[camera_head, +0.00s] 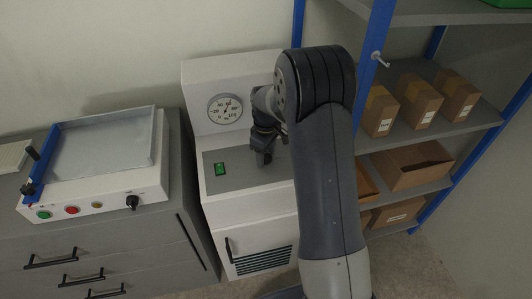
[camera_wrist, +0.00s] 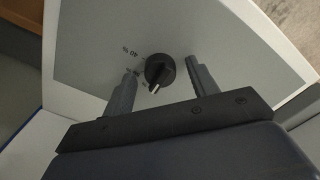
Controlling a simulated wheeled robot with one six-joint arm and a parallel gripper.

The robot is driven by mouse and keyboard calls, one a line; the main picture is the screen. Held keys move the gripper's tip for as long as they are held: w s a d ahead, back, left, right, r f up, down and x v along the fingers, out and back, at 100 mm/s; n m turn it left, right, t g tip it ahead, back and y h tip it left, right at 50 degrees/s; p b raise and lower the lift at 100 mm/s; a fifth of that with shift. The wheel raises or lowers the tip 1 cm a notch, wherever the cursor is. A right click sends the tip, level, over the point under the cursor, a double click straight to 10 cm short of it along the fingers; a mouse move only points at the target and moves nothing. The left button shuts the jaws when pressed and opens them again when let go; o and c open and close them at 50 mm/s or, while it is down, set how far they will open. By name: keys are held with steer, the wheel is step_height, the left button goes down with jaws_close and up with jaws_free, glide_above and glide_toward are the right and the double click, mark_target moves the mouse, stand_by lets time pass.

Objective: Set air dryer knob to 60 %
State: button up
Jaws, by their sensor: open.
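The air dryer is the white cabinet (camera_head: 205,140) in the middle of the head view. It has a round gauge (camera_head: 225,109) on its upright back panel and a green switch (camera_head: 220,169) on its grey top panel. In the wrist view the black knob (camera_wrist: 160,70) stands on the grey panel (camera_wrist: 230,50), with a light pointer mark and partly legible printed markings, including "40 %". My gripper (camera_wrist: 160,79) is open, with one finger on each side of the knob and gaps visible. In the head view my gripper (camera_head: 264,155) is over the panel and hides the knob.
A machine with a framed tray (camera_head: 104,145), coloured buttons and a black knob stands on a grey drawer cabinet (camera_head: 100,255) at left. A blue-framed shelf (camera_head: 385,140) with several cardboard boxes (camera_head: 418,100) is close on the right of my arm.

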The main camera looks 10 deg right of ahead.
step_height(320, 180, up, 11)
stand_by(0.6)
steer(key=shift+f, duration=0.15)
step_height(320, 180, down, 11)
steer(key=shift+r, duration=0.1)
stand_by(0.4)
